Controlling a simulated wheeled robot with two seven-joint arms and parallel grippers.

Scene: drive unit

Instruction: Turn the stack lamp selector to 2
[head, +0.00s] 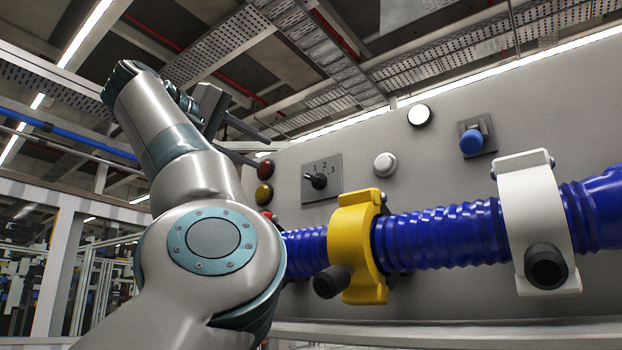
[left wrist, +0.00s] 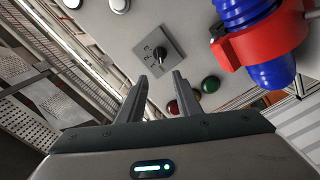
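The stack lamp selector (head: 319,181) is a small black knob on a grey square plate marked 1, 2 and 3, on the grey panel left of centre in the head view. Its black grip seems to point to the left, but which number it marks is hard to tell. It also shows in the left wrist view (left wrist: 159,55), ahead of the fingertips. My left gripper (head: 261,150) is left of and a little above the selector in the head view, apart from it. In the left wrist view my left gripper (left wrist: 160,76) is open with nothing between its fingers. My right gripper is not in view.
Red (head: 265,169) and yellow (head: 264,194) lamps sit left of the selector. A white button (head: 385,165) and blue knob (head: 471,141) are to its right. A blue hose (head: 440,236) with yellow (head: 353,245) and white (head: 540,220) clamps juts out below.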

